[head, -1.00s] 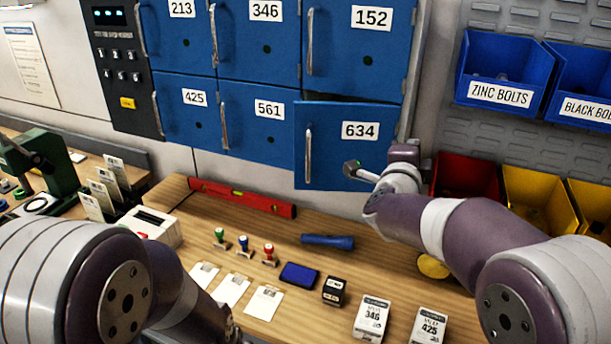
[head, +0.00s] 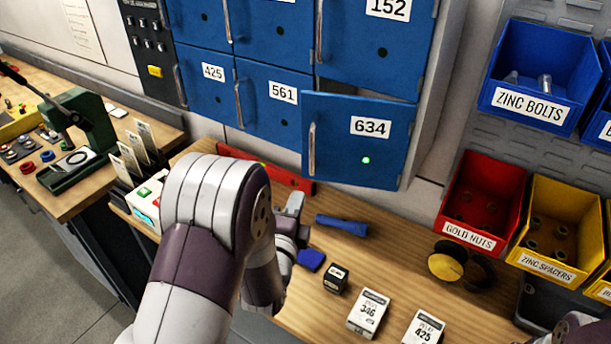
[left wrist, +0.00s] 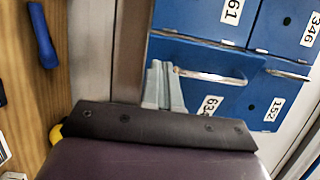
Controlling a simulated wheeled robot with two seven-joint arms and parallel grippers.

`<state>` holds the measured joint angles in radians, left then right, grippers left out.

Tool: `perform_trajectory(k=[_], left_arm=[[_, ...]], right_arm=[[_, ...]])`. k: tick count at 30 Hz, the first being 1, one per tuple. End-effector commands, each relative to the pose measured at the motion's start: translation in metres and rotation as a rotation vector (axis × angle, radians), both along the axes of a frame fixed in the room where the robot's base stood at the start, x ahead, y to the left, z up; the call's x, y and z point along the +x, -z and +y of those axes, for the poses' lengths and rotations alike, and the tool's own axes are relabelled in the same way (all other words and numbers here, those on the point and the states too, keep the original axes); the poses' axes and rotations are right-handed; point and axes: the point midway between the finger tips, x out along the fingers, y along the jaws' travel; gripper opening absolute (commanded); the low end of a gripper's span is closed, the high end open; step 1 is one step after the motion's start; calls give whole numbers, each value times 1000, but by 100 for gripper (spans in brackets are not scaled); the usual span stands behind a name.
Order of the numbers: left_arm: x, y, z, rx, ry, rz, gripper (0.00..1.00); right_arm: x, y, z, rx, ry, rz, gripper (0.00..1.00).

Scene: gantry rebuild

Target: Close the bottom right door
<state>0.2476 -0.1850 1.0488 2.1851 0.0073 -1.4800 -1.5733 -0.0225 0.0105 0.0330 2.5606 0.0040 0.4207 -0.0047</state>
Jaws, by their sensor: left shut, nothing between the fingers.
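The bottom right door, blue and labelled 634 (head: 340,150), stands ajar. Its handle side is swung out, and a dark gap shows along its top edge. A green light glows on it. Its handle (head: 312,148) is a vertical bar on the left. My left gripper (head: 293,204) is shut and empty, below and left of the door over the bench. In the left wrist view the shut fingers (left wrist: 163,85) are in front of the door's edge (left wrist: 245,95), near its handle (left wrist: 210,77); contact cannot be told. My right gripper is out of view.
Doors 425 (head: 205,92) and 561 (head: 265,110) look flush. On the bench (head: 400,260) are a red level (head: 240,153), a blue torch (head: 342,225), a black stamp block (head: 335,279) and white boxes. Red (head: 485,195) and yellow bins stand right of the cabinet.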

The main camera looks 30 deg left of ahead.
Motion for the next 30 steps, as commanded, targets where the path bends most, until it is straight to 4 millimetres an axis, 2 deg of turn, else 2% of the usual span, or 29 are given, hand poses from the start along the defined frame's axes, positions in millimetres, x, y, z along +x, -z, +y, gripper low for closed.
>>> perform_trajectory(k=[1,6,9,14,25,30], left_arm=[[10,-4,3,-1,0,2,0],[42,-4,11,-1,0,2,0],[56,-3,15,-2,0,3,0],[67,-1,18,-2,0,1,0],[70,1,18,-2,0,0,0],[94,8,27,-1,-1,-4,0]], right_arm=[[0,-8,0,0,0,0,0],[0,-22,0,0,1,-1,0],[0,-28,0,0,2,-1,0],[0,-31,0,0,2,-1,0],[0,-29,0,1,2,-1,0],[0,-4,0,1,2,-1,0]])
